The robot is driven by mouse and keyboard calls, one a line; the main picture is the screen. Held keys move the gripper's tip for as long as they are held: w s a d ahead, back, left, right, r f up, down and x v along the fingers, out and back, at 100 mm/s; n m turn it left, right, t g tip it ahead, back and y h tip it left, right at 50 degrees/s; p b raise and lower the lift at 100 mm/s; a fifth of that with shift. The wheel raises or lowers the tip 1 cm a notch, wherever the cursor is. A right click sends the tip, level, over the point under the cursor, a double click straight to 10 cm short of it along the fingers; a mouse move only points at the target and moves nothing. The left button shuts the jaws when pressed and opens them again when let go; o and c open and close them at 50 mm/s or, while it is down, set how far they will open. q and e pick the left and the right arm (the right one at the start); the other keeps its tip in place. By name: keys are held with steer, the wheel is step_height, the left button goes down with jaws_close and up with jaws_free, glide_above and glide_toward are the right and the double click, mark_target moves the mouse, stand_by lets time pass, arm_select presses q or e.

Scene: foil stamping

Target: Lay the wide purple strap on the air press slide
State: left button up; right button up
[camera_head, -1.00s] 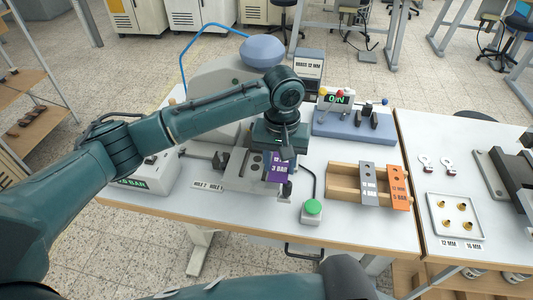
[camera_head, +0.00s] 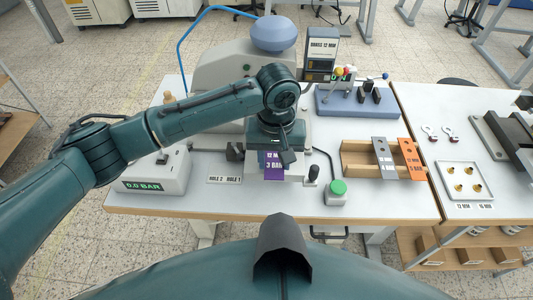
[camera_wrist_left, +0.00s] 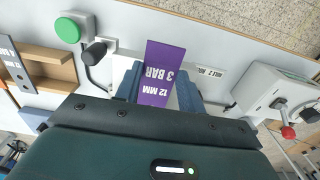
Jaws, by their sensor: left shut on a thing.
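The wide purple strap (camera_head: 273,168), marked 12 MM 3 BAR, is in my left gripper (camera_head: 273,152). In the left wrist view the strap (camera_wrist_left: 163,62) lies between the two blue-grey fingers (camera_wrist_left: 160,92), and its free end sticks out past them. The air press (camera_head: 213,72) has a grey body and a blue dome, partly behind my left arm. Its light grey slide (camera_head: 300,166) shows around and below the strap. The gripper hides much of the slide, and I cannot tell whether the strap touches it. My right gripper is not in view.
A green button (camera_head: 338,187) and a black knob (camera_head: 313,173) stand right of the slide. A wooden rack (camera_head: 356,170) holds a grey strap (camera_head: 384,155) and an orange strap (camera_head: 411,158). A 0.0 BAR box (camera_head: 150,172) stands left. The front table strip is clear.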

mark_target(275, 164)
arm_select(q)
steer(key=shift+f, duration=0.15)
stand_by(0.4)
steer(key=shift+f, duration=1.95)
steer(key=shift+w, duration=0.35)
steer(key=o, duration=1)
step_height(275, 164, up, 13)
steer(key=shift+r+b, duration=0.1)
steer(key=shift+b, duration=0.4)
